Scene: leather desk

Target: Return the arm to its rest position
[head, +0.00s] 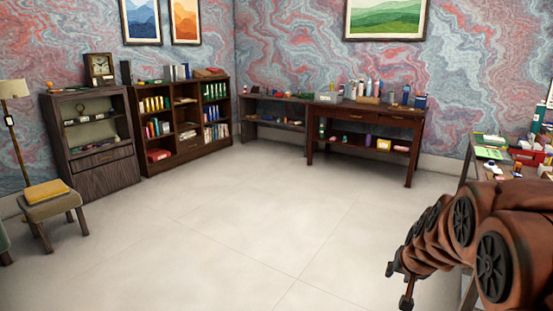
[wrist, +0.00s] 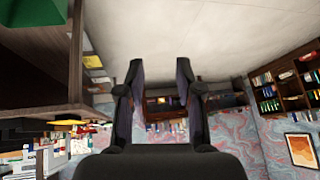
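My arm (head: 470,235), reddish-brown with dark round joints, reaches in from the lower right of the head view. My gripper (head: 403,285) is at its left end, above the pale floor and clear of the furniture. In the wrist view my gripper (wrist: 160,78) has its two dark fingers apart, with nothing between them. The wrist picture is upside down, with the floor at the top.
A cluttered desk (head: 468,170) stands at the right, close to my arm; its underside edge (wrist: 75,60) fills the left of the wrist view. A wooden console table (head: 368,115) and bookcases (head: 180,120) line the walls. The middle floor (head: 230,220) is clear.

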